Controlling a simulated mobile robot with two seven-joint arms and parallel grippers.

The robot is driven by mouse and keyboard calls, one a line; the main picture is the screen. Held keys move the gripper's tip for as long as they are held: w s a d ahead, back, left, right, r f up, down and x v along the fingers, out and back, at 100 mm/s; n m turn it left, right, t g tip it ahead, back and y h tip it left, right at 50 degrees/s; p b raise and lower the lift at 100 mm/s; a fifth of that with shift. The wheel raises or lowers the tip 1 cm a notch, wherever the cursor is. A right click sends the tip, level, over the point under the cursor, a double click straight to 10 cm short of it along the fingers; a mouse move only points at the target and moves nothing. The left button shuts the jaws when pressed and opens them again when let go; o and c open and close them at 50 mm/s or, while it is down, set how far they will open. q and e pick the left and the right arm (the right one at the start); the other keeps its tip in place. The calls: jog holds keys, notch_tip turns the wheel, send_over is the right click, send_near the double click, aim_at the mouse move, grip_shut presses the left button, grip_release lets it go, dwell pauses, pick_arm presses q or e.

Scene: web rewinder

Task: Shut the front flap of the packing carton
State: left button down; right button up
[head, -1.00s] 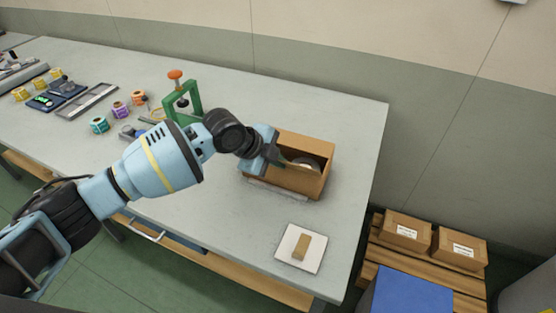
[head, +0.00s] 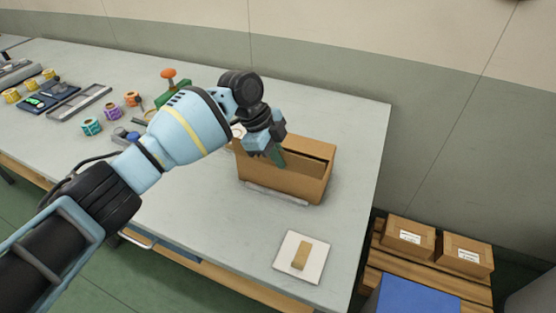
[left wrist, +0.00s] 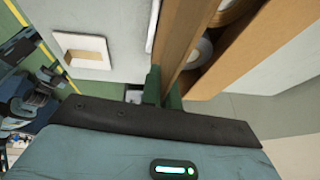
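The brown packing carton (head: 283,190) stands on the grey bench, its long front side facing me. A brown panel, apparently the front flap (head: 308,163), leans over part of the opening and leaves a dark gap at the back. The left wrist view shows carton board (left wrist: 188,35) and pale rolls inside (left wrist: 200,52). My left gripper (head: 278,156) is at the left part of the carton's top, pointing down. Its green fingertips (left wrist: 164,90) are close together against the board, with no clear grip on it. My right gripper is not in view.
A white pad with a tan block (head: 301,257) lies in front of the carton near the bench edge. Coloured rolls (head: 92,126) and a green stand (head: 172,92) are to the left. Closed boxes (head: 409,236) sit on a pallet beyond the right edge.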

pick_arm(q)
jog(key=shift+w+d+g+b, duration=0.1)
jog(key=shift+w+g+b, duration=0.2)
jog(key=shift+g+b, duration=0.5)
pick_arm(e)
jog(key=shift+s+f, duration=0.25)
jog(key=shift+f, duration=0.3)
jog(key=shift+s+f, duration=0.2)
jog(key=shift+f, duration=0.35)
pick_arm(q)
jog(key=c, duration=2.1)
grip_release()
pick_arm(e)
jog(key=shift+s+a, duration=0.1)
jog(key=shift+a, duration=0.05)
pick_arm(q)
jog(key=o, duration=0.5)
jog(key=shift+c, duration=0.2)
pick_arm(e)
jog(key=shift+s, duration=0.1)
pick_arm(q)
jog(key=v, duration=0.8)
jog(key=shift+d, duration=0.2)
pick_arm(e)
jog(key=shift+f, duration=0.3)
